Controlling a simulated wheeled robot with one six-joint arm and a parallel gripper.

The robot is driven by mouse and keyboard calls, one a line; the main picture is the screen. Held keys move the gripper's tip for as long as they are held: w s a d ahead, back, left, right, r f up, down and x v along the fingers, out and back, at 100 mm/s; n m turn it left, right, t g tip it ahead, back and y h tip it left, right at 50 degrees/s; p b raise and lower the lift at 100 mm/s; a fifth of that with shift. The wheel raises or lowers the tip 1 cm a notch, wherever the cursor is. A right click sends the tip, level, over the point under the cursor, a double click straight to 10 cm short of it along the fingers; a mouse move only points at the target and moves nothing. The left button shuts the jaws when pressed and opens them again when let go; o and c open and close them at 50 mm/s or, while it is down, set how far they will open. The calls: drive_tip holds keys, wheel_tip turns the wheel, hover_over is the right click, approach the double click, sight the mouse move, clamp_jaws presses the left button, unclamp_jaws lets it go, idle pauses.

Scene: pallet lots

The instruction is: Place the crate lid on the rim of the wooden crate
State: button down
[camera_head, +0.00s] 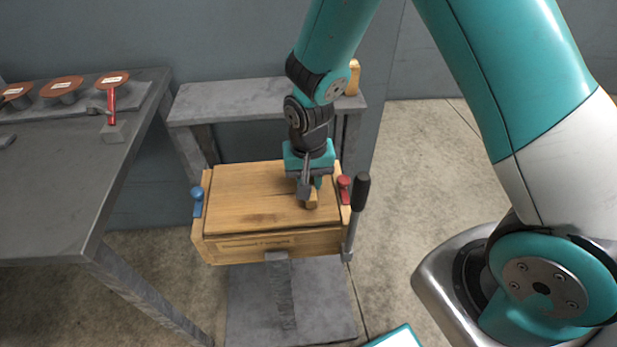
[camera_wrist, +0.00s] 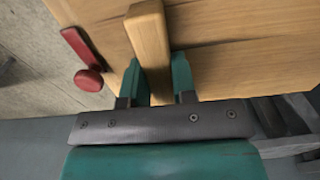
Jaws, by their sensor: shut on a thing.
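The wooden crate (camera_head: 222,246) stands on a grey metal stand in the middle of the head view. The flat wooden crate lid (camera_head: 248,195) lies over the crate's top, within or on its rim; I cannot tell how fully it rests there. My gripper (camera_head: 309,186) is above the lid's right part, shut on the lid's wooden handle bar (camera_head: 312,200). In the wrist view my gripper's teal fingers (camera_wrist: 160,82) stand on both sides of the handle bar (camera_wrist: 148,40), with the lid (camera_wrist: 225,60) beneath. The rim under the lid is mostly hidden.
A blue knob (camera_head: 197,196) and a red knob (camera_head: 344,184) sit at the crate's sides. A black-handled lever (camera_head: 359,195) rises close at its right. A grey bench (camera_head: 225,99) stands behind, and a dark table (camera_head: 60,190) at left holds several round-topped items.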

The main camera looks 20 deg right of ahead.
drive_tip(key=c, duration=0.9)
unclamp_jaws()
drive_tip(key=shift+f, duration=0.1)
wheel_tip(320, 180, up, 13)
drive_tip(key=p, duration=0.2)
drive_tip(key=s+a+r+n+y, duration=0.1)
drive_tip(key=s+r+n, duration=0.2)
drive_tip(key=s, duration=0.3)
drive_tip(key=s+a+r+n+y, duration=0.1)
drive_tip(key=s+a+r+n, duration=0.1)
drive_tip(key=s+r+n, duration=0.2)
drive_tip(key=s+a+r+n+y, duration=0.1)
drive_tip(key=s+r+n+y, duration=0.1)
drive_tip(key=s+r, duration=0.4)
drive_tip(key=shift+s+a+n, duration=0.15)
drive_tip(key=shift+s+n, duration=0.3)
drive_tip(key=shift+s, duration=0.2)
drive_tip(key=shift+s+a+n, duration=0.15)
drive_tip(key=shift+s+n, duration=0.3)
drive_tip(key=shift+s, duration=0.2)
